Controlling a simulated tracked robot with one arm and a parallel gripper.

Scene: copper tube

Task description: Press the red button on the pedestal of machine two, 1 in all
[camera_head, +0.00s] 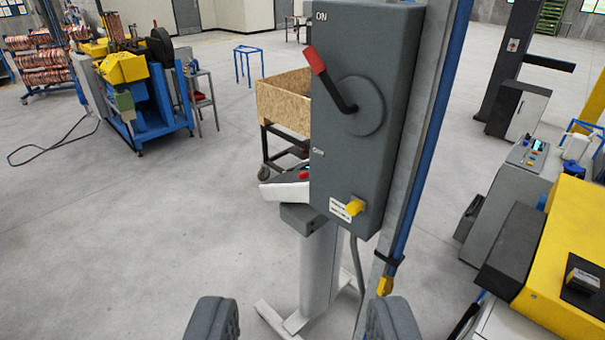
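A light grey pedestal (318,265) stands in the middle, with a sloped control panel (284,191) on top. The grey switch box in front hides most of this panel. A small red spot (305,172) shows at the panel's edge beside the box; I cannot tell if it is the whole button. I see no label that says which machine the pedestal belongs to. My gripper (302,320) is at the bottom of the view, its two dark fingers wide apart and empty. It is nearer to me than the pedestal and touches nothing visible.
The grey switch box (365,200), with a red-tipped lever (330,80), is mounted by a blue-edged post (425,140). A wooden crate cart (284,100) stands behind. A yellow-grey machine (560,240) is at right, a blue-yellow one (140,90) at left.

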